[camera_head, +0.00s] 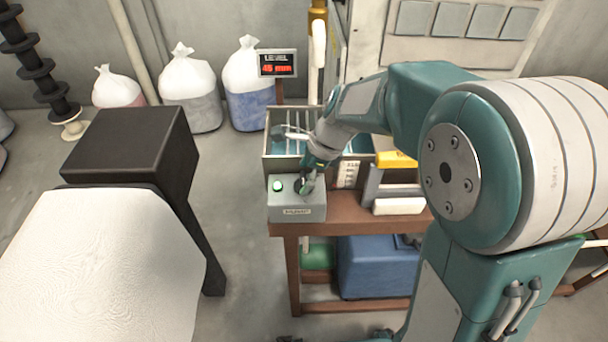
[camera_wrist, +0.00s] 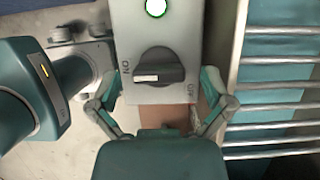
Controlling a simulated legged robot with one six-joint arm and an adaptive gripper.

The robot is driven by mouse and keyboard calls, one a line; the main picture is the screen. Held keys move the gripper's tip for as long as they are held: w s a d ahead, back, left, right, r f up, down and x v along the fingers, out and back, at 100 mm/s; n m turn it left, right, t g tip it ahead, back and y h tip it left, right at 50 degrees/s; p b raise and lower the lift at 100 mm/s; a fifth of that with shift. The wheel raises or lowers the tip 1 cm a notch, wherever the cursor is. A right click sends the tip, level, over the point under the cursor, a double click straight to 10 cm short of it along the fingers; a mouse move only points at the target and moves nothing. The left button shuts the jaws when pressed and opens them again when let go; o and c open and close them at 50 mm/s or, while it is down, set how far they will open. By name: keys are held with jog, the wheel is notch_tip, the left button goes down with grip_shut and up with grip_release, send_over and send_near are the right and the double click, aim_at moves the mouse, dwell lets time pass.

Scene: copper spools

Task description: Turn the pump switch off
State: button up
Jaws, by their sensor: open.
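The pump switch box (camera_head: 284,211) is grey and sits on the front left of the brown table. In the wrist view its black rotary knob (camera_wrist: 165,66) lies crosswise, its white mark at the left end near the ON label (camera_wrist: 126,68). The OFF label (camera_wrist: 190,90) is at the right. A lamp (camera_wrist: 156,8) on the box glows white with a green rim, and it also shows in the head view (camera_head: 277,186). My gripper (camera_wrist: 158,84) is open, one finger on each side of the knob. Contact with the knob cannot be told. In the head view my gripper (camera_head: 307,184) partly hides the knob.
A tank with metal bars (camera_head: 268,145) stands right behind the box. A level display (camera_head: 277,64) reads about 45 mm. A yellow-topped item (camera_head: 396,160) is right of the box on the table (camera_head: 350,228). Sacks (camera_head: 190,90) stand behind on the floor.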

jog(key=c, duration=1.1)
jog(key=shift+c, duration=0.2)
